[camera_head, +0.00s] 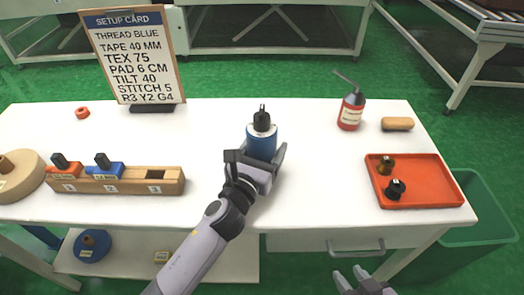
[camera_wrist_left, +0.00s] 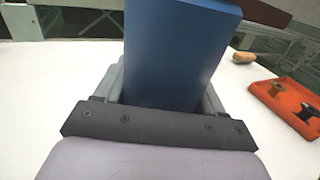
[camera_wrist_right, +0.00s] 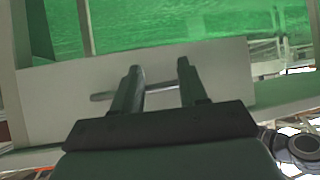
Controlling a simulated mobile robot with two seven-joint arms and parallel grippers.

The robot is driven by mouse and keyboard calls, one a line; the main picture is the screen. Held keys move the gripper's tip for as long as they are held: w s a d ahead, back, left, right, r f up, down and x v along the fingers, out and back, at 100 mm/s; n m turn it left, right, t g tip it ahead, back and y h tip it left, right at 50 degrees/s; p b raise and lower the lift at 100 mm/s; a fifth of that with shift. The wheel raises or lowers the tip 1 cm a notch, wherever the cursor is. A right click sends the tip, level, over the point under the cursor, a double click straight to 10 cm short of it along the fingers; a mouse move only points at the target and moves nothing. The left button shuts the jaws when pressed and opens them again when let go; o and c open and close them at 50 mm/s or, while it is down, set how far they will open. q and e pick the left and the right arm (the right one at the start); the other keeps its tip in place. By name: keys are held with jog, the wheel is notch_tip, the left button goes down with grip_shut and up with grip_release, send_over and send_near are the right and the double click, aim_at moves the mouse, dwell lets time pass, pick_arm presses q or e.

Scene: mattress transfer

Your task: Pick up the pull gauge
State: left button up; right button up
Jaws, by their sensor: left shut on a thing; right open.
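The pull gauge, a blue upright body with a black hooked top (camera_head: 261,141), is near the middle of the white table. It also fills the centre of the left wrist view as a blue block (camera_wrist_left: 180,55). My left gripper (camera_head: 257,163) is shut on its lower part, a finger at each side. I cannot tell whether its base touches the table. My right gripper (camera_head: 363,280) is open and empty in front of the table, below its edge; its two fingers also show in the right wrist view (camera_wrist_right: 158,75).
A setup card (camera_head: 130,55) stands at the back left. A wooden block (camera_head: 120,181) with orange and blue pieces is at left. A red bottle (camera_head: 351,112), a tan piece (camera_head: 397,124) and an orange tray (camera_head: 430,182) with two spools are at right. A green bin (camera_head: 480,215) stands beyond.

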pick_arm(q)
jog(key=shift+r, duration=0.2)
jog(key=shift+r+p, duration=0.3)
jog(key=shift+r, duration=0.15)
notch_tip(320, 180, up, 19)
jog(key=p, duration=0.7)
jog(key=shift+p, duration=0.3)
jog(key=shift+f, duration=0.15)
jog(key=shift+f+b, duration=1.7)
jog(key=shift+f, duration=0.8)
jog(key=shift+f, duration=0.35)
jog(key=shift+f+b, duration=0.7)
jog(key=shift+f, duration=0.35)
